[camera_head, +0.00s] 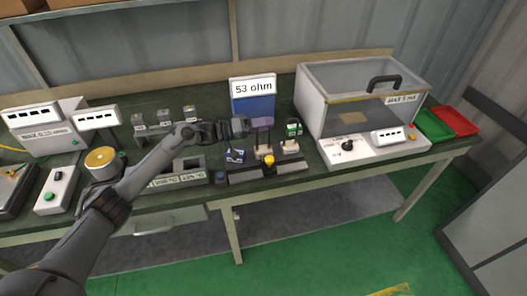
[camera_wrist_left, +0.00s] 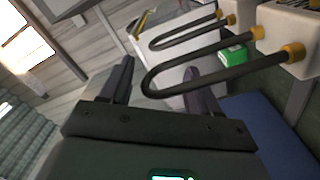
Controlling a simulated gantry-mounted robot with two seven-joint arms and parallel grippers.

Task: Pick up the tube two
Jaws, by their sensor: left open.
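In the left wrist view, two dark U-shaped tubes stick out of white blocks with brass-coloured ends: a near one (camera_wrist_left: 240,72) and a farther one (camera_wrist_left: 192,38). I cannot tell by a label which is tube two. My left gripper (camera_wrist_left: 160,82) is open and empty, and the bend of the near tube shows between its fingers; contact cannot be told. In the head view my left gripper (camera_head: 244,127) is over the bench, in front of the blue 53 ohm display. White blocks (camera_head: 264,152) stand just right of and below it; their tubes are small there. My right gripper is out of view.
The blue box with the "53 ohm" sign (camera_head: 253,88) stands behind the gripper. A clear-walled tank (camera_head: 320,105) with a black handle is to the right, with green (camera_head: 433,124) and red (camera_head: 455,121) trays beyond. Several small grey units and instruments stand on the left.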

